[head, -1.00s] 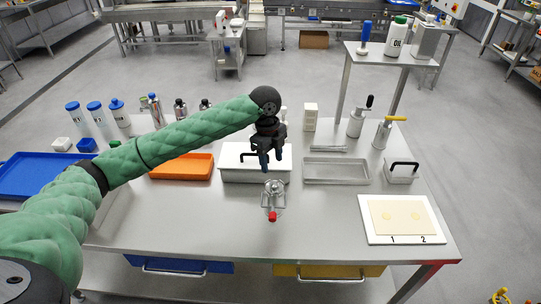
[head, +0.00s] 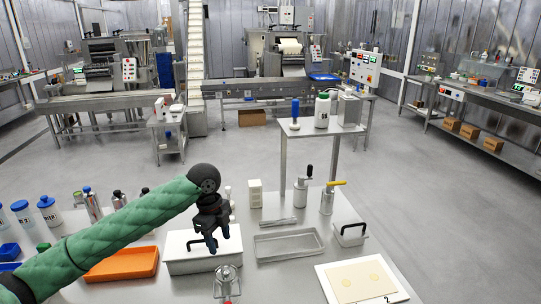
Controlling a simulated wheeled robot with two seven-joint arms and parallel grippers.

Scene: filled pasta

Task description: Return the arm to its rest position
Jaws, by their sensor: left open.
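My left arm is green and reaches in from the left over the steel table. My left gripper (head: 213,243) is dark, points down, and is open and empty. It hangs in front of the white lidded box (head: 178,262) with a black handle, partly covering it. My right gripper is not in view.
On the table are an orange tray (head: 122,265), a steel tray (head: 288,244), a metal press-like tool (head: 227,283) and a white board (head: 327,280) with a dough sheet (head: 360,281). Bottles (head: 48,209) stand at the left. A small side table (head: 330,130) stands behind.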

